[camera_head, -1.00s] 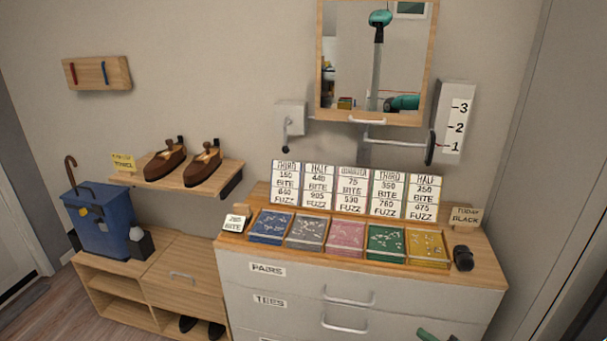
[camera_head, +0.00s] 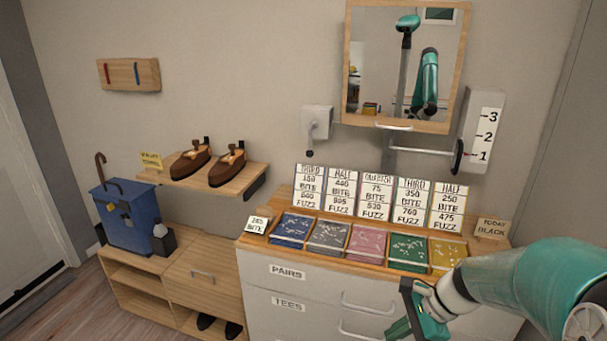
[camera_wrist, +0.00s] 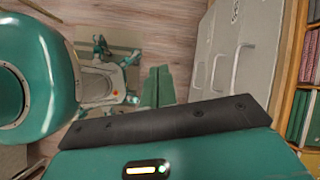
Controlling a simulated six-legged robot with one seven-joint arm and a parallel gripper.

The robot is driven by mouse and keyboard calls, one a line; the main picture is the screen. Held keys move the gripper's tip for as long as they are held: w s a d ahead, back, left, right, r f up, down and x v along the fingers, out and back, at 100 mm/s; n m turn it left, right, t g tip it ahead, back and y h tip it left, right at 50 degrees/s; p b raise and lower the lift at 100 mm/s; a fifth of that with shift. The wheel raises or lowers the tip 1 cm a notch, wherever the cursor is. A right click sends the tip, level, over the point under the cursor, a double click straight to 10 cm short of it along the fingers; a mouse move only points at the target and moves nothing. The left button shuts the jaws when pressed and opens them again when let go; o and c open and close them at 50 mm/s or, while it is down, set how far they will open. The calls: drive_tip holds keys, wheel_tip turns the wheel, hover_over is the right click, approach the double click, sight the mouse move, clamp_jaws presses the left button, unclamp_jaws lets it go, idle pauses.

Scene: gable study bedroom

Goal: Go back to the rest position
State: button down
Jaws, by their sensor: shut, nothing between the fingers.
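My gripper (camera_head: 400,328) is at the lower right of the head view, in front of the drawer chest (camera_head: 262,308). It hangs below the chest's top and points down and to the left. It holds nothing. My teal arm reaches in from the right edge and covers the chest's right front corner. In the wrist view the green fingers (camera_wrist: 158,87) are together over the wooden floor (camera_wrist: 150,30), with my own body below them.
The chest top carries several coloured trays (camera_head: 362,243) and cards. Drawer handles (camera_head: 368,302) stick out near my gripper. A mirror (camera_head: 400,70) and a lever box (camera_head: 480,130) are on the wall. A low cabinet (camera_head: 203,270) with a blue bin (camera_head: 130,215) stands left.

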drive_tip(key=s+a+r+n+t+h, duration=0.3)
drive_tip(key=s+r+n+h, duration=0.3)
drive_tip(key=s+r+n, duration=0.6)
drive_tip(key=shift+s+a+r+n+t+h, duration=0.3)
drive_tip(key=shift+r+n+t, duration=0.45)
drive_tip(key=shift+n, duration=1.85)
